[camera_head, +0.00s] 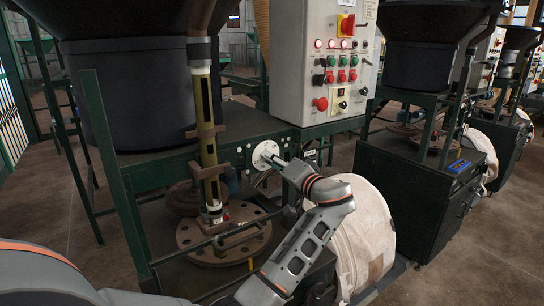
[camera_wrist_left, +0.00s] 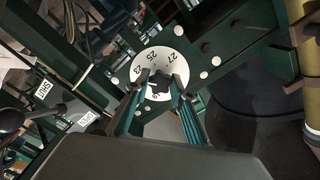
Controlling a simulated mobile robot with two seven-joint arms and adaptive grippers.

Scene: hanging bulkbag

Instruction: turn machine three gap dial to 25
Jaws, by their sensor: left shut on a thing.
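The gap dial is a round white plate with numbers, on the green machine frame in the head view (camera_head: 265,154). In the left wrist view the dial plate (camera_wrist_left: 176,62) shows 23, 25 and 27 along its upper edge and a dark knob (camera_wrist_left: 160,84) at its middle. My left gripper (camera_wrist_left: 163,82) is shut on this knob, one finger on each side. In the head view my left gripper (camera_head: 277,161) reaches the dial from the right. The fingers hide part of the plate's lower numbers, and I cannot tell the exact setting. My right gripper is not in view.
A grey control box (camera_head: 318,60) with buttons and red knobs stands above the dial. A yellow-green vertical tube (camera_head: 206,110) is left of it, over a round flanged plate (camera_head: 222,240). A white bulk bag (camera_head: 362,235) lies right of my left arm.

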